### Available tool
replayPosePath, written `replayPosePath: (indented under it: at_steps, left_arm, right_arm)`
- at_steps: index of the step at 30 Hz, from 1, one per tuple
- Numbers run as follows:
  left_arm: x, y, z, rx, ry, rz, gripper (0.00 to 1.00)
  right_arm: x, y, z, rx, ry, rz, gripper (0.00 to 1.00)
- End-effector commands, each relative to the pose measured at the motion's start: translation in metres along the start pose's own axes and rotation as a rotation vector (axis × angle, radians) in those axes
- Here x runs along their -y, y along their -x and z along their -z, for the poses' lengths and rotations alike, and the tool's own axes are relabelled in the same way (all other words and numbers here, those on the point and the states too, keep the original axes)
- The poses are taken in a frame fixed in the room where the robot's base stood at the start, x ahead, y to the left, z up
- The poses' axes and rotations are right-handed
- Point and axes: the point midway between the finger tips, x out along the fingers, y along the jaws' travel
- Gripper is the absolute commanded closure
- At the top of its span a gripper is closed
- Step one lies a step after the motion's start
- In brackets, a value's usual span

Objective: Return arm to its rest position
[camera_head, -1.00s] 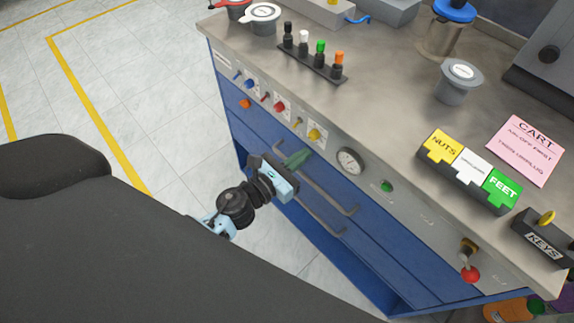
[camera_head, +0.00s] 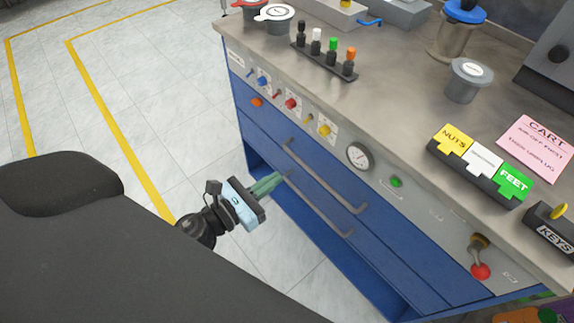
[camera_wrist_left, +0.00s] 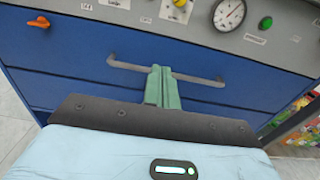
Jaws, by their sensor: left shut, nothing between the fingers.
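My left gripper (camera_head: 270,183) is low in front of the blue cabinet (camera_head: 345,215), left of centre in the head view. Its green fingers are shut together with nothing between them and point toward the drawer handles. In the left wrist view the shut fingers (camera_wrist_left: 161,88) stand in front of a grey bar handle (camera_wrist_left: 205,80). I cannot tell whether they touch it. My right gripper is in neither view.
The panel carries a gauge (camera_head: 359,156), coloured knobs and a red-tipped lever (camera_head: 480,270). On the worktop stand a rack of several coloured caps (camera_head: 325,62), a labelled block (camera_head: 480,165) and a grey lidded pot (camera_head: 467,80). Open tiled floor (camera_head: 150,90) lies left.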

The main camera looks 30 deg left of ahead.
Motion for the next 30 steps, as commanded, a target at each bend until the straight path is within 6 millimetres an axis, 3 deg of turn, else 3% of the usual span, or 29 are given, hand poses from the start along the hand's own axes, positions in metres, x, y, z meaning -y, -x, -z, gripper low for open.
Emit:
replayPosePath:
  at_steps: [6,22,26,30]
  left_arm:
    - [0.0,0.018,0.001,0.0,0.0,0.0,1.0]
    - [0.001,0.024,0.003,-0.006,0.054,-0.01,1.0]
    - [0.004,0.041,0.018,-0.035,0.316,-0.067,1.0]
    - [0.009,0.075,0.048,-0.079,0.802,-0.198,1.0]
  right_arm:
    - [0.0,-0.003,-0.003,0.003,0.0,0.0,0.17]
    - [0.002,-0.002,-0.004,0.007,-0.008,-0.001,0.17]
    - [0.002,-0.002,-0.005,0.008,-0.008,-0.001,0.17]
    - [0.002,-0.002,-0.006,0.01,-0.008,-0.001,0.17]
